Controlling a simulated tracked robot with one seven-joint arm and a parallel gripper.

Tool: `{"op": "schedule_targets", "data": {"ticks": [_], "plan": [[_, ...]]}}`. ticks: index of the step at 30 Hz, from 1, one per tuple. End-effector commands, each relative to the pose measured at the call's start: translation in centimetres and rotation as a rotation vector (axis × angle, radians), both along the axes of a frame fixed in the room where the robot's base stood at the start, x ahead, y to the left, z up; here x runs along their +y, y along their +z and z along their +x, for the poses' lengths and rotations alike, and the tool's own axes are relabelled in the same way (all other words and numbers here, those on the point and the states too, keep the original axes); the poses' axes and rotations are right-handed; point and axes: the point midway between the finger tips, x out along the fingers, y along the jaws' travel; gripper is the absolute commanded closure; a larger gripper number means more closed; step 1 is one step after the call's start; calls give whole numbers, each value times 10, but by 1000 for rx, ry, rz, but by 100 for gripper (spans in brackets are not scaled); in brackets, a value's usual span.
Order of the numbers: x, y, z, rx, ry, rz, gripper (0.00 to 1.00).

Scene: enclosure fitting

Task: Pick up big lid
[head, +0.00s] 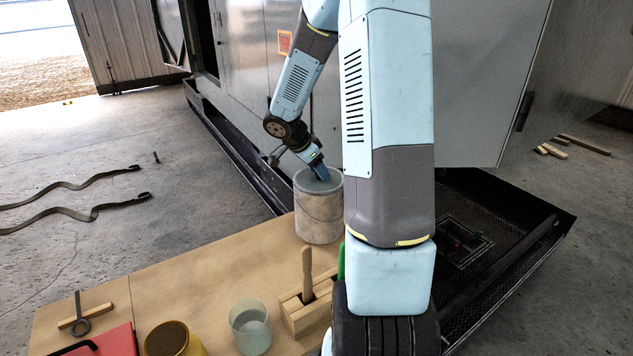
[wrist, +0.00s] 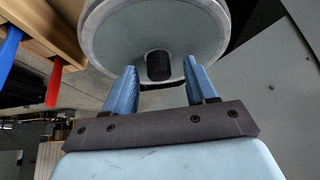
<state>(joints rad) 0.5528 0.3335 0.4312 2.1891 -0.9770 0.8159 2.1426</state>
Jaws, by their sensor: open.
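The big lid (wrist: 135,35) is a pale grey, round disc with a black knob (wrist: 158,66) in the middle. In the head view it appears to lie on top of a tall, pale bucket (head: 318,222), with my gripper (head: 319,172) over it and hiding part of it. In the wrist view my gripper (wrist: 159,72) is open, with one blue finger on each side of the knob. There is a gap between the knob and each finger. My arm hides the right edge of the bucket.
The bucket stands at the back of a wooden tabletop (head: 205,268). Nearer are a wooden block holder (head: 302,312), a translucent cup (head: 250,340), a yellow container (head: 190,345) and a red case (head: 112,342). A metal cabinet (head: 245,50) rises close behind the bucket.

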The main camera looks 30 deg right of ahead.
Motion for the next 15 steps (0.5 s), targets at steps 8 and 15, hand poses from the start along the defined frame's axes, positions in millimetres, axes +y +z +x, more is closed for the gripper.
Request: {"op": "schedule_targets", "data": {"ticks": [8, 15], "plan": [[0, 0, 0, 0, 0, 0, 60], [0, 0, 0, 0, 1, 0, 83]]}}
